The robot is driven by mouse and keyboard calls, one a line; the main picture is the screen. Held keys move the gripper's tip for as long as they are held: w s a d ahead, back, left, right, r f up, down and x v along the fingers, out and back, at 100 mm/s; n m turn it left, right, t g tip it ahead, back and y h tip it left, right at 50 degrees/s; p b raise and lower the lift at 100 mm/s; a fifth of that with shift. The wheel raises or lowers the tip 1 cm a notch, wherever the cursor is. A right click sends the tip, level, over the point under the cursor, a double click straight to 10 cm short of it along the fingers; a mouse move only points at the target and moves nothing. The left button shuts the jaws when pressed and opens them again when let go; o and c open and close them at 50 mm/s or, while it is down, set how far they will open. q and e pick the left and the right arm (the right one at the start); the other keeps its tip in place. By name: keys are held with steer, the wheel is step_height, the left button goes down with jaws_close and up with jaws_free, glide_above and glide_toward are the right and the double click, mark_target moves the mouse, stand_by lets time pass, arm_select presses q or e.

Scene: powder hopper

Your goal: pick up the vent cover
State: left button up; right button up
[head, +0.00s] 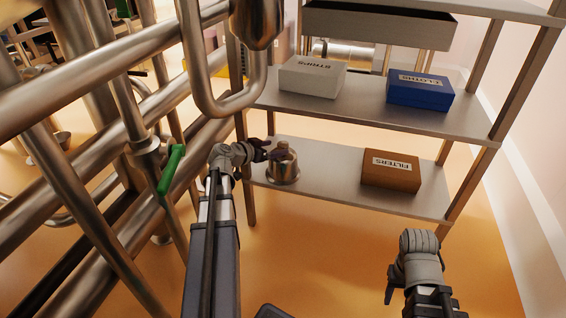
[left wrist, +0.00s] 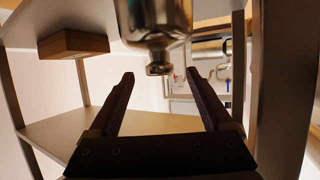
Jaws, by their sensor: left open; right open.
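The vent cover (head: 284,172), a round metallic piece with a knob on top, stands on the left part of the lower shelf. My left gripper (head: 268,152) is open beside its knob, reaching in from the left. In the left wrist view, the vent cover (left wrist: 155,18) appears upside down at the top. Its knob lies between the lines of the two open fingers of my left gripper (left wrist: 160,76), near the tips, with space on both sides. Whether a finger touches it cannot be told. My right gripper (head: 390,290) is open and empty at the lower right, away from the shelves.
The lower shelf (head: 330,190) also bears a brown FILTERS box (head: 391,177). The shelf above bears a white STRIPS box (head: 312,81) and a blue CLOTHS box (head: 420,93). Metal pipes with a green handle (head: 171,169) crowd the left. Floor before the shelves is clear.

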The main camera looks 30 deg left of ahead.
mark_target(279, 146)
arm_select(q)
steer(key=b+x, duration=0.1)
steer(key=x, duration=0.4)
steer(key=shift+w+r+b, duration=0.15)
steer(key=shift+b, duration=0.15)
steer(key=shift+d, duration=0.1)
jaws_close()
stand_by(1.0)
